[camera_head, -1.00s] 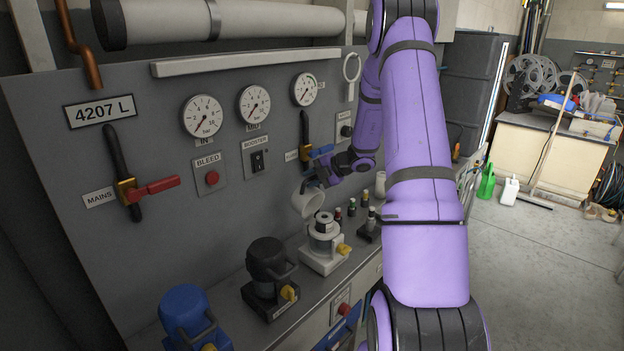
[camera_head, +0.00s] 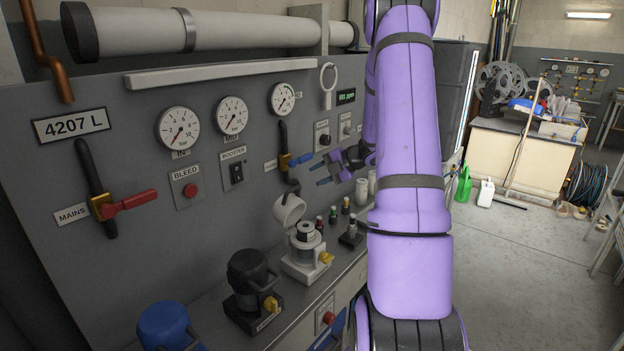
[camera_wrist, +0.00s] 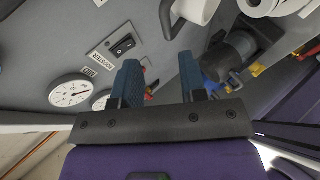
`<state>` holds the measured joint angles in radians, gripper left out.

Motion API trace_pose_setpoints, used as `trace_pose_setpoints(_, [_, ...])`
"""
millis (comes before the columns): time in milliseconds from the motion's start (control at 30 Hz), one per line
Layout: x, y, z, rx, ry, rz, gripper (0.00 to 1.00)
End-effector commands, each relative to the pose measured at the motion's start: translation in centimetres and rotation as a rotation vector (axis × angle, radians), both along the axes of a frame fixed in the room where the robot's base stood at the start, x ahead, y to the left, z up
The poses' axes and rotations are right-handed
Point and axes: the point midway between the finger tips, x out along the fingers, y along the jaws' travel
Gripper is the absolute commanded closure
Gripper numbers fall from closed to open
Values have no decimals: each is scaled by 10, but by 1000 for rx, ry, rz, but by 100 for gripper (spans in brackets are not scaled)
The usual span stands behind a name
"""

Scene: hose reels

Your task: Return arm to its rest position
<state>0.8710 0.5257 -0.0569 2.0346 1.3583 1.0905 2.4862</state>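My purple arm (camera_head: 410,130) reaches forward and fills the right-centre of the head view. My gripper (camera_head: 320,174) is in front of the grey panel, pointing left, below the right gauge. Its two fingers stand apart with nothing between them; the wrist view also shows the open, empty fingers (camera_wrist: 161,80). A tilted white cup-shaped lid (camera_head: 288,210) stands open above a white-based pot (camera_head: 306,252) on the ledge. The gripper is above and right of the lid, apart from it.
A black-lidded pot (camera_head: 252,275) and a blue-lidded pot (camera_head: 168,325) stand left on the ledge. White cylinders (camera_head: 361,190) stand near the gripper.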

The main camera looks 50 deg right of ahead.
Motion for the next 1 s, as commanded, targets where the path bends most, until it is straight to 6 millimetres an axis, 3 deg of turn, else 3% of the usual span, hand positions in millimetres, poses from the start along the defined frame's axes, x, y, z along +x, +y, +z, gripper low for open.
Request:
trace_pose_setpoints(533, [0, -1, 0, -1, 0, -1, 61])
trace_pose_setpoints(667, [1, 9, 8, -42, -14, 46, 61])
trace_pose_setpoints(767, [3, 34, 25, -149, -54, 165, 61])
trace_pose_setpoints(1000, [-8, 127, 82, -567, -241, 664, 61])
